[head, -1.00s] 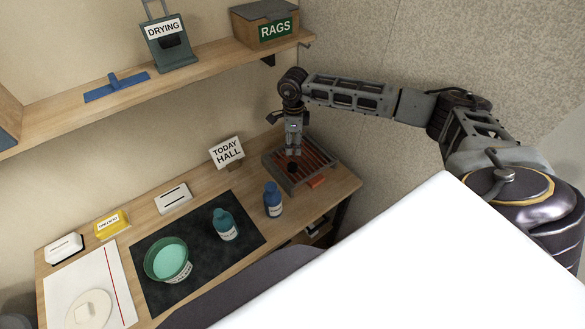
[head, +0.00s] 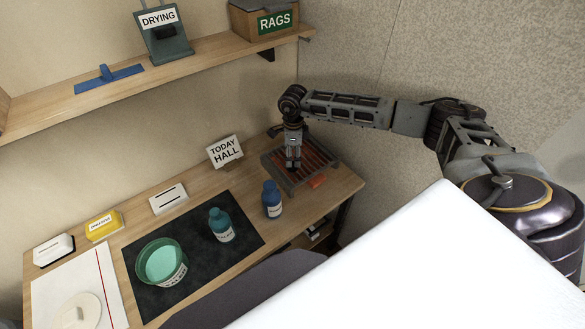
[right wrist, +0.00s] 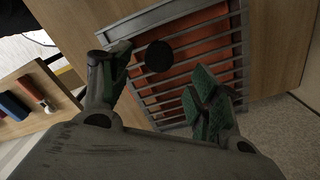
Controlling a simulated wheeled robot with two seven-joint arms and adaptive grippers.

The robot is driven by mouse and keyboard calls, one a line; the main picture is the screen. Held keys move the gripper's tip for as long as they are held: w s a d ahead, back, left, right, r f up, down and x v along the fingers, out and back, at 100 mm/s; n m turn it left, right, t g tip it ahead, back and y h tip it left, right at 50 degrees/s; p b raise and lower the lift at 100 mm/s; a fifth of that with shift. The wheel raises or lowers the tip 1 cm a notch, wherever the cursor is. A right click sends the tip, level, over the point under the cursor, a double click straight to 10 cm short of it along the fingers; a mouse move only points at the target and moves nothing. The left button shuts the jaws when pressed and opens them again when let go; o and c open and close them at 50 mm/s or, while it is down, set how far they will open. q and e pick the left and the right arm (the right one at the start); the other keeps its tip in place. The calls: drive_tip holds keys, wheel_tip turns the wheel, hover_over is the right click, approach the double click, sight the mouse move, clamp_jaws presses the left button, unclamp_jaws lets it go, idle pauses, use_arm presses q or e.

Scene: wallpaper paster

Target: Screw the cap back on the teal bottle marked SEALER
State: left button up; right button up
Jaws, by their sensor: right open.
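A teal bottle (head: 221,226) stands upright on the dark mat in the head view; its label is too small to read surely. A round black cap (right wrist: 159,56) lies on the slatted rack (right wrist: 172,18) in the right wrist view. In the head view the rack (head: 318,162) is at the table's far right end, and the cap is hidden there by my gripper. My right gripper (head: 293,166) points down over the rack. In the right wrist view its green-padded fingers (right wrist: 162,76) are apart, with the cap beyond and between them, not gripped. My left gripper is out of view.
A blue bottle (head: 272,199) stands between the teal bottle and the rack. A green bowl (head: 174,277) sits on the dark mat (head: 205,262). A TODAY HALL sign (head: 225,151) stands behind. A shelf (head: 205,60) runs above.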

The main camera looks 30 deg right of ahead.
sight(293, 167)
drive_tip(key=shift+f, duration=0.1)
idle(0.3)
drive_tip(key=shift+a+f+b, duration=0.2)
drive_tip(key=shift+f+b, duration=0.6)
drive_tip(key=shift+f, duration=0.8)
drive_tip(key=shift+f+b, duration=0.35)
drive_tip(key=shift+f, duration=0.55)
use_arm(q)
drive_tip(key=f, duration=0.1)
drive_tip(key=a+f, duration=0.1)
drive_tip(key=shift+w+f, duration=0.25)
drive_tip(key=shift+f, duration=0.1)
use_arm(e)
drive_tip(key=c, duration=0.8)
